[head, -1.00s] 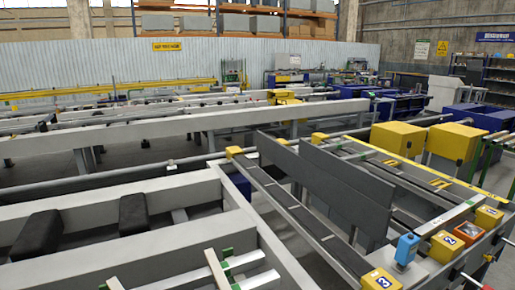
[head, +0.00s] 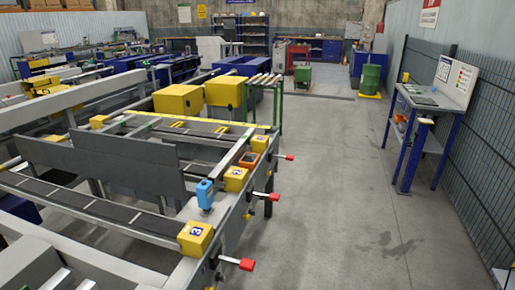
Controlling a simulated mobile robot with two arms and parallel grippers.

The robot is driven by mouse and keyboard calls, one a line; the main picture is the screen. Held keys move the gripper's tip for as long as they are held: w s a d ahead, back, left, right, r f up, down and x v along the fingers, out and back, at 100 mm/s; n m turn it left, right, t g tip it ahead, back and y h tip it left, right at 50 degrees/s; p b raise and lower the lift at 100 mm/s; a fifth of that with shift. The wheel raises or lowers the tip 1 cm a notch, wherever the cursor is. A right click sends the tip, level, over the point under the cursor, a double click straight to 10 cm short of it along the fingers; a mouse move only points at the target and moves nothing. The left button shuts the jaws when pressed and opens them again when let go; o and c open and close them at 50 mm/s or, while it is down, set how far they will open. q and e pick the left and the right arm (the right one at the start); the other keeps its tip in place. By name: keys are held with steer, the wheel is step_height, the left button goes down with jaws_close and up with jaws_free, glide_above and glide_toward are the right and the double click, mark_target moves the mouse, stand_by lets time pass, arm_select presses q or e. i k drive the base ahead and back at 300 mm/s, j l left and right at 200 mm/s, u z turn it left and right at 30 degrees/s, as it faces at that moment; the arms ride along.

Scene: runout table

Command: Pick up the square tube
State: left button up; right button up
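A light grey straight bar (head: 233,153) lies across the near right end of the runout table (head: 150,124), between the blue device (head: 206,194) and the yellow strip at the back. It looks square in section, but I cannot tell for sure that it is the square tube. Other long pale bars lie on the frames at the left, too small to tell apart. Neither of my grippers is in view.
Yellow numbered blocks (head: 195,238) and red-tipped handles (head: 240,263) stick out along the table's right edge. A blue-legged workstation (head: 428,112) stands by the mesh fence at right.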

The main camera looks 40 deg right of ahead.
mark_target(218, 172)
steer(key=z, duration=0.95)
